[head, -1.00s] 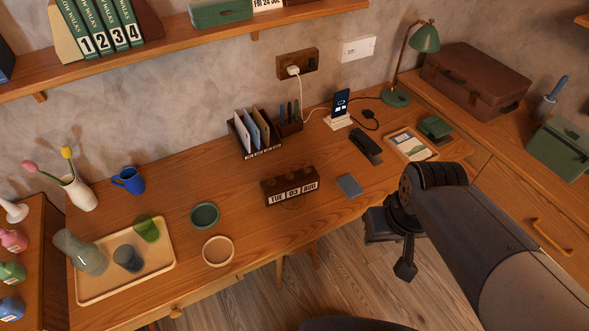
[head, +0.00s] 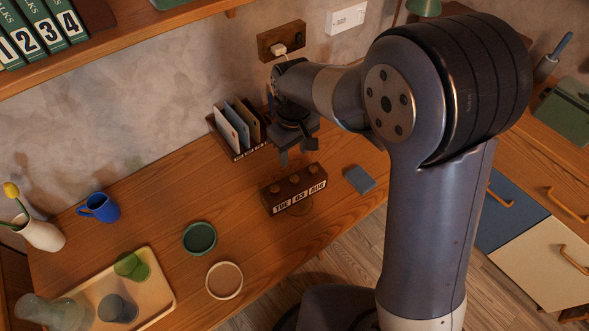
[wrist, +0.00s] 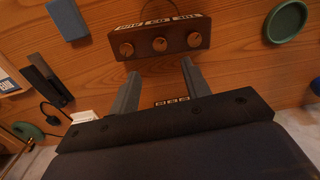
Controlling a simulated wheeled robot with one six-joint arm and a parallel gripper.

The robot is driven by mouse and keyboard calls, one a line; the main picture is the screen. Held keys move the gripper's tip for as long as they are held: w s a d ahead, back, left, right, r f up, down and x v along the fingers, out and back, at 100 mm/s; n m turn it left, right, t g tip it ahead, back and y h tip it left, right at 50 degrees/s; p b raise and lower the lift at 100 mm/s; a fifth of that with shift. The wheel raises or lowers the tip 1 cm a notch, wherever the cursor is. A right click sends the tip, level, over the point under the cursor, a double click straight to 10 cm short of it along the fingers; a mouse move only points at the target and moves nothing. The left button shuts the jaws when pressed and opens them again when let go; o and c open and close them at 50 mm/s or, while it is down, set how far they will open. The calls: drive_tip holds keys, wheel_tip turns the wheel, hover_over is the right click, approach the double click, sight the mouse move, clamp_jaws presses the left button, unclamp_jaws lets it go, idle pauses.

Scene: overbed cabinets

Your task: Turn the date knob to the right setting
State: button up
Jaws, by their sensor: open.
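A dark wooden perpetual calendar (head: 293,192) stands on the desk, its front reading TUE, 03 and AUG. Three round wooden knobs sit in a row on its top; the middle knob (head: 295,177) is above the 03. In the wrist view the calendar (wrist: 175,27) appears upside down with the middle knob (wrist: 160,44) between the other two. My gripper (head: 295,153) is open and empty, pointing down above the desk just behind the calendar. In the wrist view its two fingers (wrist: 160,68) are apart, short of the knobs and touching none of them.
A letter rack (head: 223,147) stands close behind left of my gripper. A grey-blue block (head: 359,179) lies right of the calendar. A green dish (head: 199,238), a round pale dish (head: 224,280) and a tray (head: 165,300) with glasses lie left. A shelf hangs above.

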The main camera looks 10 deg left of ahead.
sight(294, 178)
wheel_tip(294, 178, down, 10)
drive_tip(key=shift+f+p, duration=0.1)
drive_tip(key=shift+p, duration=0.3)
drive_tip(key=shift+c, duration=0.3)
clamp_jaws()
drive_tip(key=shift+m+b, duration=0.5)
drive_tip(key=shift+m, duration=0.3)
drive_tip(key=shift+m+b, duration=0.5)
drive_tip(key=shift+m, duration=1.1)
drive_tip(key=shift+o, duration=0.3)
unclamp_jaws()
